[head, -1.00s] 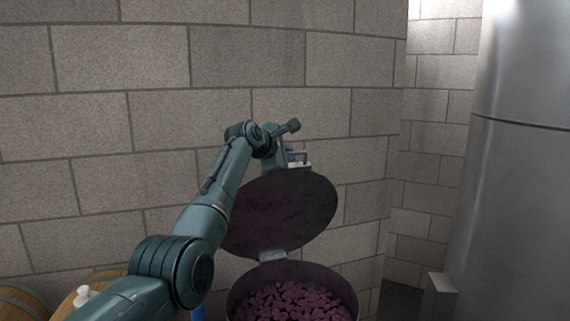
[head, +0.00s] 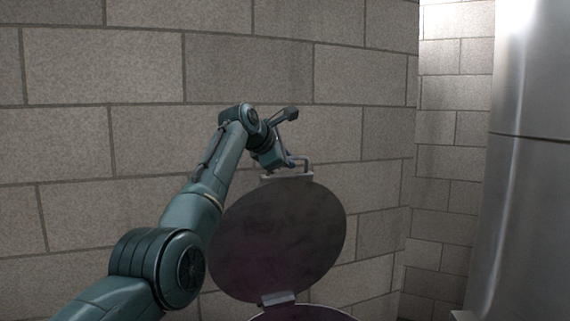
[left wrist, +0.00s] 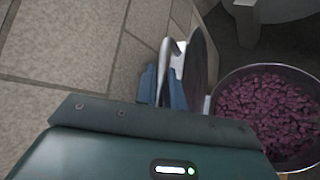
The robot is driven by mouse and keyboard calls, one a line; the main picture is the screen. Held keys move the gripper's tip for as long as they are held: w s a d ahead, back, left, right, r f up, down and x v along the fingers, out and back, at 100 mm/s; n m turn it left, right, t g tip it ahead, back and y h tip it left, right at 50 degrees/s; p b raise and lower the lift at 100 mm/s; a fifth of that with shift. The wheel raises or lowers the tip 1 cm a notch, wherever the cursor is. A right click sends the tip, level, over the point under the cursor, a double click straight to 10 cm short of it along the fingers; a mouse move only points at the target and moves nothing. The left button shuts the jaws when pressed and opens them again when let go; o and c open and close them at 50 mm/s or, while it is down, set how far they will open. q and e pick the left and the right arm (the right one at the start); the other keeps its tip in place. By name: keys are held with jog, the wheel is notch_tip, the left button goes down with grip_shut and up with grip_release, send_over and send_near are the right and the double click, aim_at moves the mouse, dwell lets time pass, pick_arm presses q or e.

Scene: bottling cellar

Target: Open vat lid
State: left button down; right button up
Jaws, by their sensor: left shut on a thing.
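The round dark vat lid (head: 278,240) stands raised on its hinge (head: 278,298), its stained underside facing me in the head view. In the left wrist view the lid (left wrist: 199,65) shows nearly edge-on. My left gripper (head: 286,165) is at the lid's top edge, shut on the lid handle (head: 304,162); the exact finger contact is small and partly hidden. The open vat (left wrist: 271,68) holds dark purple grapes (left wrist: 268,112) in the left wrist view. Only its rim (head: 305,312) shows at the bottom of the head view. My right gripper is not in view.
A block wall (head: 120,60) stands close behind the raised lid and my left arm. A large steel tank (head: 535,170) stands at the right. The floor between them is mostly out of view.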

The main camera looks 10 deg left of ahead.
pick_arm(q)
jog(key=shift+f, duration=0.2)
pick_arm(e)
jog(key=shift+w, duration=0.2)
pick_arm(q)
jog(key=c, duration=1.5)
grip_release()
jog(key=shift+w+a, duration=0.1)
jog(key=shift+r, duration=0.1)
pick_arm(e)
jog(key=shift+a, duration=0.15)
